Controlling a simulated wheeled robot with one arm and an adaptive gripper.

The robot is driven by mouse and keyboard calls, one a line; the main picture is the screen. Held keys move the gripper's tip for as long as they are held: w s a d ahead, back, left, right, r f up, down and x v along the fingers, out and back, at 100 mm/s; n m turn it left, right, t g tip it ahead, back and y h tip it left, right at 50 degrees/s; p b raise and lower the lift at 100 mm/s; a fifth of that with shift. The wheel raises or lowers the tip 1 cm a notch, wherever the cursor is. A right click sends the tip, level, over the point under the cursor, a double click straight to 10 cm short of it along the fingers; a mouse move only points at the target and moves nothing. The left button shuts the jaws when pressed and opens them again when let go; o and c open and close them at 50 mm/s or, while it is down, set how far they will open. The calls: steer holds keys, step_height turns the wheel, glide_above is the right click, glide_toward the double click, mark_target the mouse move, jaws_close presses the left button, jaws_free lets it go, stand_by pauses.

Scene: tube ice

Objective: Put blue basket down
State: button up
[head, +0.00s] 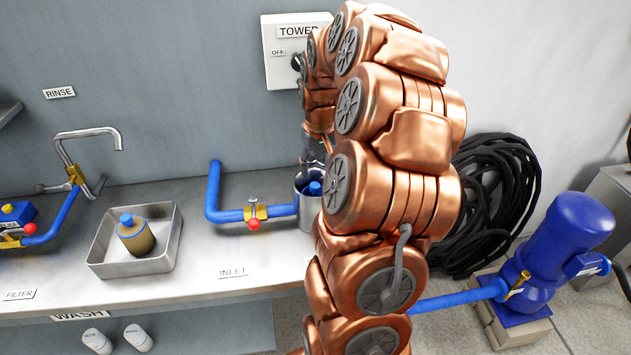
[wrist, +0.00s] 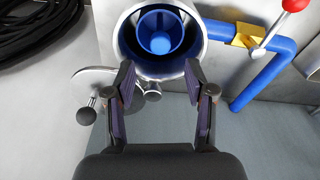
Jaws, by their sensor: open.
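The blue basket (wrist: 160,32) sits inside a round steel housing (wrist: 188,62) in the wrist view. In the head view, a blue top (head: 315,188) shows inside the same housing (head: 308,212), partly hidden by my arm. My gripper (wrist: 159,78) is open, with its two fingers spread at the housing's rim and nothing visible between them. In the head view my gripper (head: 315,155) is above the housing, small and partly hidden. I cannot tell whether a finger touches the rim.
A steel lid with a black knob (wrist: 92,104) stands beside the housing. A blue inlet pipe (head: 228,215) with a red-handled valve (head: 254,223) joins it. A steel tray (head: 165,255) holds a brown, blue-capped filter (head: 137,236). The counter between tray and pipe is clear.

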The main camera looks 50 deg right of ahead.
step_height(320, 180, up, 4)
steer(key=s+a+r+n+g, duration=0.1)
steer(key=s+a+n, duration=0.15)
steer(key=a, duration=0.85)
steer(key=s+a+n, duration=0.1)
steer(key=s+a, duration=0.3)
steer(key=a, duration=0.7)
steer(key=s+a+f+n+g, duration=0.1)
steer(key=s+a, duration=0.4)
steer(key=s, duration=0.3)
steer(key=s+a+f+g, duration=0.1)
steer(key=s+a+f, duration=0.1)
steer(key=s+a, duration=0.3)
steer(key=s, duration=0.3)
steer(key=shift+s+a+n+y+b, duration=0.15)
steer(key=shift+s+n+y+b, duration=0.05)
steer(key=shift+n+y+b, duration=0.15)
